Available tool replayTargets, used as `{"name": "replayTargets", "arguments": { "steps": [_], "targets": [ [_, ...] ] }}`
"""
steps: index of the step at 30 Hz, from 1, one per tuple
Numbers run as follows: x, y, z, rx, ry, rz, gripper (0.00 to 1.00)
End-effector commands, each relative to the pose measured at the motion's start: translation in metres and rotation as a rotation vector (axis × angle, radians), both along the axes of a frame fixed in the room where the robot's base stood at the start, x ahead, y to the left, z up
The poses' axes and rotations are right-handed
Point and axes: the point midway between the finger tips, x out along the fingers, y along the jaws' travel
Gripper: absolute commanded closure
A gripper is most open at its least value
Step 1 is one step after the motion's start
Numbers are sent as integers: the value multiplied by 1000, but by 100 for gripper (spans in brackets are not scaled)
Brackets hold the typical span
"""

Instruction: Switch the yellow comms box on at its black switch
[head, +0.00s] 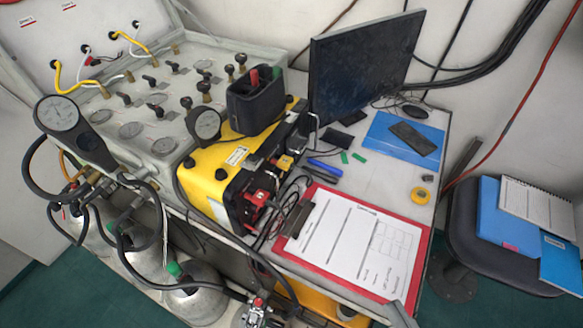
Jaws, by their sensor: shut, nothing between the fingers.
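The yellow comms box (211,172) sits on the bench left of the clipboard, beside the grey gauge panel. Its black front panel (238,206) faces right and carries red and yellow fittings with cables. The black switch is too small to pick out among these fittings, so its position cannot be told. A black open holder (250,106) with red and green handles stands at the box's far end. My gripper does not show clearly in the head view.
A red clipboard (421,240) with paper lies close to the box's front. A dark monitor (362,68) stands behind. Loose cables hang at the box's front. Gas cylinders (196,298) stand below the panel. A stool (468,225) with folders is at right.

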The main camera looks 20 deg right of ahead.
Motion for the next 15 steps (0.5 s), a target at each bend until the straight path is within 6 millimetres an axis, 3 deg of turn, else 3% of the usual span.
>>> {"name": "replayTargets", "arguments": {
  "steps": [15],
  "targets": [
    [139,-33,-27,-56,-113,-79,100]
  ]
}}
